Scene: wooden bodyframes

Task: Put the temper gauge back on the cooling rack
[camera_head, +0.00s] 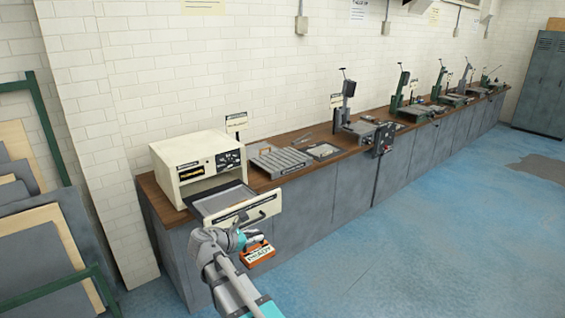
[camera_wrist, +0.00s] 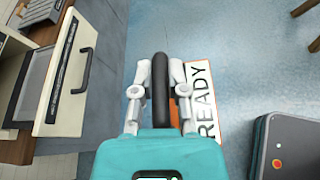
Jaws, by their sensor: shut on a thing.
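The temper gauge appears to be the orange-edged block with a white "READY" face (camera_head: 258,254); its label also shows in the wrist view (camera_wrist: 206,100). My gripper (camera_head: 246,238) is shut on its dark bar handle (camera_wrist: 160,90) and holds it in the air, in front of the bench and below the open oven door. The ridged grey rack (camera_head: 281,162) on the bench, right of the oven, looks like the cooling rack. The gauge is apart from it. My fingers hide part of the gauge.
A cream oven (camera_head: 200,158) stands at the bench's left end. Its open door (camera_head: 243,209) with a dark handle juts out over the floor, close to my gripper's left in the wrist view (camera_wrist: 68,75). A flat grey tray (camera_head: 323,151) lies right of the rack.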

